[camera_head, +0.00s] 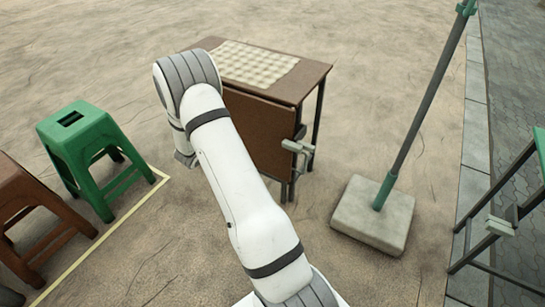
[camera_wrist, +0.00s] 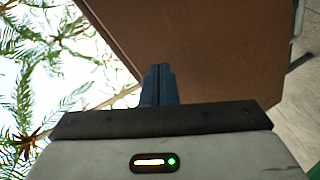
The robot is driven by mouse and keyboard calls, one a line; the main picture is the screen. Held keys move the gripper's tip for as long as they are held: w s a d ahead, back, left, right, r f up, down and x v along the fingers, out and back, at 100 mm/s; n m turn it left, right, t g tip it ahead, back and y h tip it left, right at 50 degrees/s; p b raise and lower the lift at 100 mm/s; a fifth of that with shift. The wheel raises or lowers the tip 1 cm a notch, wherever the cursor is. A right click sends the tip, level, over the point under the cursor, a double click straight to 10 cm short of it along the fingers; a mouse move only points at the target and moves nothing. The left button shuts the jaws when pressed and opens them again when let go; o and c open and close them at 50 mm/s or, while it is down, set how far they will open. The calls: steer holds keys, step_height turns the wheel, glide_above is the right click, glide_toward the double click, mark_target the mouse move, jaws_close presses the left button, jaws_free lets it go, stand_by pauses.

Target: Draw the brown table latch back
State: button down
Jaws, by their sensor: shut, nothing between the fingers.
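The brown table (camera_head: 310,72) stands at the back middle with a brown panel (camera_head: 262,135) hanging at its front. The brown table latch (camera_head: 297,147), with a pale grey-green handle, sits at the panel's right edge. My white arm covers the left part of the table and panel. My gripper is hidden behind the arm in the head view. In the wrist view my gripper (camera_wrist: 158,70) has its blue fingers together and empty, in front of a plain brown surface (camera_wrist: 215,50). The latch is not seen in the wrist view.
A checked cloth (camera_head: 250,64) lies on the tabletop. A green stool (camera_head: 85,135) and a brown stool (camera_head: 20,200) stand at left. A pole in a concrete base (camera_head: 375,215) stands right of the latch. A green frame (camera_head: 510,215) with a similar latch is at far right.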

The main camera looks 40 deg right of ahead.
steer(key=s+d+f+g+h+b, duration=0.3)
steer(key=s+f, duration=0.3)
steer(key=f, duration=0.4)
steer(key=shift+s+d+f+n+g+h, duration=0.25)
steer(key=shift+d+f+n+g+h, duration=0.1)
steer(key=shift+g+h, duration=0.5)
steer(key=b, duration=0.3)
glide_toward(282, 138)
steer(key=w+d, duration=0.3)
steer(key=shift+w+d+f, duration=0.1)
steer(key=shift+w+d, duration=0.15)
steer(key=s, duration=0.1)
steer(key=s+d+b, duration=0.1)
steer(key=shift+s+d, duration=0.25)
steer(key=shift+s, duration=0.15)
steer(key=shift+s+d, duration=0.15)
steer(key=shift+s, duration=0.25)
